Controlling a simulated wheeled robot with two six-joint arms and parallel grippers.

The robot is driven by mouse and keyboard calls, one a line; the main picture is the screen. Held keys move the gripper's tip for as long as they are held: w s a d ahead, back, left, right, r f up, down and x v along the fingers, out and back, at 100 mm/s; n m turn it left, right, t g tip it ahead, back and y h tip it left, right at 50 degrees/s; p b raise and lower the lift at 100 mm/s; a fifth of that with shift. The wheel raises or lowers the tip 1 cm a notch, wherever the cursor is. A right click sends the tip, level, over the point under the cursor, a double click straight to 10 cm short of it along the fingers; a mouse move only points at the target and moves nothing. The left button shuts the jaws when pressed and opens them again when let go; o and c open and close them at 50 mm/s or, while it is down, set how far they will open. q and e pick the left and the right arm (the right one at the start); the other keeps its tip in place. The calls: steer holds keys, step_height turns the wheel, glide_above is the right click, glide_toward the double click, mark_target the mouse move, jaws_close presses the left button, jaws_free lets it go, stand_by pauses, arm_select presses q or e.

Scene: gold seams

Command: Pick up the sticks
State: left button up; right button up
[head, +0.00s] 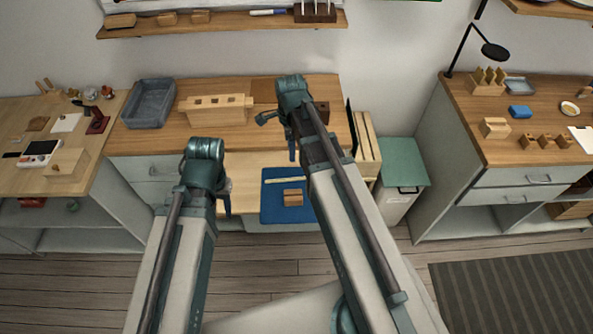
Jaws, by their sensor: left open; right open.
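A pale thin stick (284,180) lies across the blue mat (270,210), on a lower surface in front of the wooden workbench. A small wooden block (293,198) sits on the mat just in front of the stick. My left gripper (226,204) hangs open to the left of the mat, apart from the stick. My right gripper (280,136) is open above the workbench front, behind the stick; my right arm partly hides it and the mat's right side. I see nothing held in either gripper.
The workbench (150,141) holds a grey bin (150,103) and a long wooden block with openings (217,108). A green-lidded bin (402,162) stands right of it. Side benches stand left (105,137) and right (455,100). The floor in front is clear.

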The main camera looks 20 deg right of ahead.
steer(key=b, duration=0.9)
glide_above(290, 179)
steer(key=f, duration=0.8)
steer(key=shift+d+f, duration=0.35)
steer(key=f+b, duration=0.5)
steer(key=shift+w+a+f, duration=0.1)
steer(key=shift+a, duration=0.15)
jaws_close()
